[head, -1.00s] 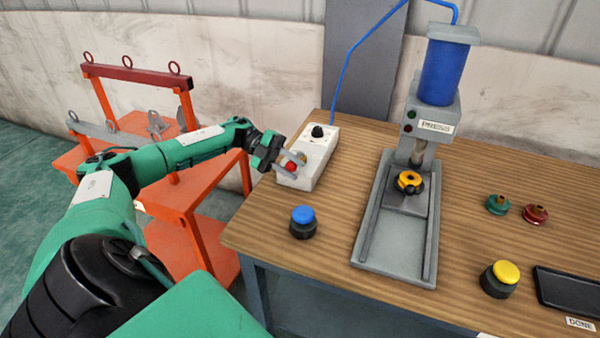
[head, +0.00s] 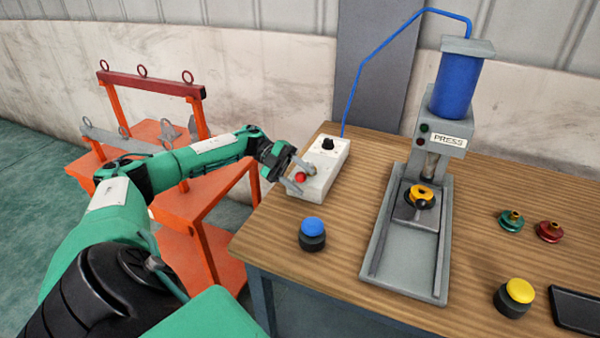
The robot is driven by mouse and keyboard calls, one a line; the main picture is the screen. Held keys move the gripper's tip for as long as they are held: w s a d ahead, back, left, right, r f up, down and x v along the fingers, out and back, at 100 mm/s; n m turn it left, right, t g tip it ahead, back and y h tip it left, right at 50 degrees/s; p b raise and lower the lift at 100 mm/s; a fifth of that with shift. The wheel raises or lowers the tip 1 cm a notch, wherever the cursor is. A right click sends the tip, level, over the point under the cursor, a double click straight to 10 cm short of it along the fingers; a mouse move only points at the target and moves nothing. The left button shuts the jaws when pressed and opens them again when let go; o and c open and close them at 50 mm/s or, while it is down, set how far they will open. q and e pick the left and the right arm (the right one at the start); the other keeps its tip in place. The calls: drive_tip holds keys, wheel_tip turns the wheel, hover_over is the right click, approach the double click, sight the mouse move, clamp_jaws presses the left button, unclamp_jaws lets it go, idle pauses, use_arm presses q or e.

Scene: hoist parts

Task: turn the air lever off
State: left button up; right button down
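The air lever box (head: 327,172) is a white control box at the table's back left, with a black knob (head: 328,144) on top and a blue hose rising behind it. A red ball (head: 300,177), seemingly the lever's tip, shows at the box's near left end. My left gripper (head: 298,176) is at that end with its two grey fingers spread, one on each side of the red ball. I cannot tell whether they touch it. My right gripper is not in view.
A grey press (head: 411,240) with a blue cylinder stands right of the box, a yellow-and-black part (head: 421,196) in it. A blue button (head: 312,234) stands in front of the box. An orange rack (head: 190,200) stands left of the table.

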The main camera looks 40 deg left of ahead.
use_arm(q)
drive_tip(key=shift+a, duration=0.25)
drive_tip(key=b+v, duration=0.3)
drive_tip(key=v, duration=1)
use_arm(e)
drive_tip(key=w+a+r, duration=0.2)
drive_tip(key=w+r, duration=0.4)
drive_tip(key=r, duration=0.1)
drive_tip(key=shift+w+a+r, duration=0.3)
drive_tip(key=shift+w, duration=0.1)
use_arm(q)
drive_tip(key=shift+s+a+r, duration=0.1)
drive_tip(key=shift+r, duration=0.05)
